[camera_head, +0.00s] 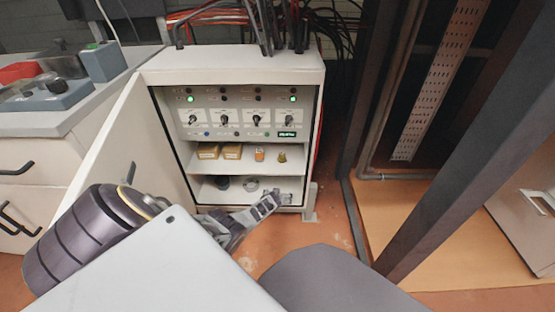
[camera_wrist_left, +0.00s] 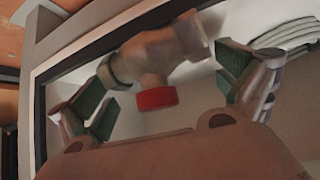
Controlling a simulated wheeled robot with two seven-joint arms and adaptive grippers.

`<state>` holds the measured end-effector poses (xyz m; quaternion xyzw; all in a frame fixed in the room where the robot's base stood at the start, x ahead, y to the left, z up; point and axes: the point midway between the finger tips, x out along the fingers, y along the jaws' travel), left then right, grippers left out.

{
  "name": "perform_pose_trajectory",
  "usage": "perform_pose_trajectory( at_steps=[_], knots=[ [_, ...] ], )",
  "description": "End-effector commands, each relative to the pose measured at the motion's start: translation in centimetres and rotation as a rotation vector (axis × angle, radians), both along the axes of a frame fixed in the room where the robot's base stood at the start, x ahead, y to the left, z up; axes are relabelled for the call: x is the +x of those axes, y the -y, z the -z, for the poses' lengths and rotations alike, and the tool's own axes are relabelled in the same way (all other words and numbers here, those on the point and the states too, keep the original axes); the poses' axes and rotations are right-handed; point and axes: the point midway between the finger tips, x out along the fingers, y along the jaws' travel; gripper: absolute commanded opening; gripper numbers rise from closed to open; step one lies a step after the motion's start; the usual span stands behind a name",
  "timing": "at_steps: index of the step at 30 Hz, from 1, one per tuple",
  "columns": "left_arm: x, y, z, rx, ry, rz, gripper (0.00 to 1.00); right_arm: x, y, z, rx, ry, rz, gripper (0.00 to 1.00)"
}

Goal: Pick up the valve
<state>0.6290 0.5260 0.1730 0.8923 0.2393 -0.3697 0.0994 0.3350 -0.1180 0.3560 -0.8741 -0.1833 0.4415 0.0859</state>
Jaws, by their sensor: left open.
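The valve (camera_wrist_left: 155,55) is a grey, tee-shaped metal fitting with a red cap (camera_wrist_left: 156,98), seen slightly blurred in the left wrist view. It lies between the two green-padded fingers of my left gripper (camera_wrist_left: 165,80), which is open. I cannot tell whether either finger touches it. In the head view my left gripper (camera_head: 268,204) reaches the lower right of the open cabinet, at the bottom shelf. I cannot make out the valve clearly there. My right gripper is not in view.
The cabinet (camera_head: 240,66) has its door (camera_head: 112,150) open to the left. The upper shelf holds small boxes (camera_head: 208,152) and small parts. The bottom shelf holds a dark round item (camera_head: 222,183) and a grey coil (camera_head: 251,184). A dark post (camera_head: 470,135) stands at right.

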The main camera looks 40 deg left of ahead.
Motion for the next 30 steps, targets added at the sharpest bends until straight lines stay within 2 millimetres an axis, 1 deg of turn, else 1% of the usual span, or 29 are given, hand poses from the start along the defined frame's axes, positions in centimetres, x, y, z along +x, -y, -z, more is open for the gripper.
perform_pose_trajectory(
  at_steps=[1, 5, 19, 20, 30],
  knots=[
    [0.11, -0.07, 0.23, 0.000, 0.000, 0.000, 1.00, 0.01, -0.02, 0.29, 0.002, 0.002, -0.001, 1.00],
    [0.22, -0.14, 0.33, 0.000, 0.000, 0.000, 1.00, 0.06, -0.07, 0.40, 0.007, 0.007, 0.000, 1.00],
    [0.23, -0.15, 0.29, 0.000, 0.000, 0.000, 1.00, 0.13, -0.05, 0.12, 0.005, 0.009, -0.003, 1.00],
    [0.24, -0.14, 0.28, 0.000, 0.000, 0.000, 0.99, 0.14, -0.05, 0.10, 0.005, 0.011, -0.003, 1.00],
    [0.22, -0.14, 0.30, 0.001, 0.000, 0.001, 0.55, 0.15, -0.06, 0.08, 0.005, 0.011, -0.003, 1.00]
  ],
)
